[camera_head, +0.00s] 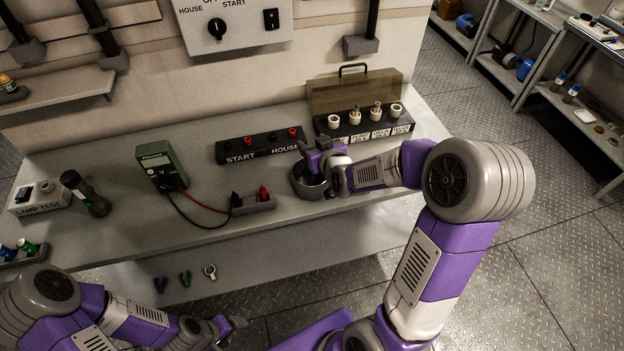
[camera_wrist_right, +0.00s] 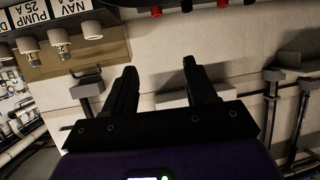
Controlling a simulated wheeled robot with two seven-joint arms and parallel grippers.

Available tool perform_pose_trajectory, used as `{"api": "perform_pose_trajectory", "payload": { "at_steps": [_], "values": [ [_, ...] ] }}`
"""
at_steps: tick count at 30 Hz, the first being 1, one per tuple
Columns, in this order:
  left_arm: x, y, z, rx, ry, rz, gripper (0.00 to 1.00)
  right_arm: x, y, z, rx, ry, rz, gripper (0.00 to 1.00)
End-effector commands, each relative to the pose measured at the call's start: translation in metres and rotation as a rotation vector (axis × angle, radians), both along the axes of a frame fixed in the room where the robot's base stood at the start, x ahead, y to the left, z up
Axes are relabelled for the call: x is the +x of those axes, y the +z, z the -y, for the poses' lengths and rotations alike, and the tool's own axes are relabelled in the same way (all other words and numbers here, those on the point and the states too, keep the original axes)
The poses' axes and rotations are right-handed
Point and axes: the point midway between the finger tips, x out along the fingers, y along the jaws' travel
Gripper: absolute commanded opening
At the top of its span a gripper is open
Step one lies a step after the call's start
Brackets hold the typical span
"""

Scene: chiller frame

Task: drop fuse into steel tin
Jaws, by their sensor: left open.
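The steel tin (camera_head: 300,188) is a round grey can on the bench, near its front edge. My right gripper (camera_head: 312,153) is above the tin's back rim in the head view. In the right wrist view its two black fingers (camera_wrist_right: 158,78) stand apart with nothing seen between them. Several white fuses (camera_head: 334,122) stand in the black fuse block at the back right of the bench; they also show in the right wrist view (camera_wrist_right: 92,29). The tin's inside is mostly hidden by my gripper. My left gripper (camera_head: 232,324) is low in front of the bench, open.
A black START/HOUSE terminal strip (camera_head: 262,147) lies behind the tin. A green meter (camera_head: 161,164) with leads runs to a small grey holder (camera_head: 252,204) left of the tin. A torch (camera_head: 86,194) and LAMP TEST box (camera_head: 40,197) are at the left.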

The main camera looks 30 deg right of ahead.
Motion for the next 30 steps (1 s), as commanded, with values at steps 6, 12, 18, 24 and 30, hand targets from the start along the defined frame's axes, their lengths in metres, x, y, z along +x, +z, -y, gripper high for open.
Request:
{"api": "perform_pose_trajectory", "payload": {
  "at_steps": [6, 12, 18, 24, 30],
  "values": [
    [0.000, 0.000, 0.000, 0.000, 0.000, 0.000, 0.75, -0.003, 0.001, 0.000, 0.000, 0.000, 0.000, 0.56],
    [0.000, 0.004, 0.000, 0.000, 0.000, 0.000, 0.75, -0.026, 0.012, -0.002, 0.001, -0.002, 0.001, 0.56],
    [0.000, 0.008, 0.000, 0.000, 0.000, 0.000, 0.75, -0.053, 0.024, -0.004, 0.000, -0.001, 0.003, 0.56],
    [0.000, 0.009, 0.000, 0.000, 0.000, 0.000, 0.75, -0.068, 0.029, -0.006, 0.001, 0.000, 0.000, 0.56],
    [0.000, 0.009, 0.000, 0.000, 0.000, 0.000, 0.75, -0.070, 0.029, -0.006, 0.000, 0.000, 0.000, 0.56]
  ]
}}
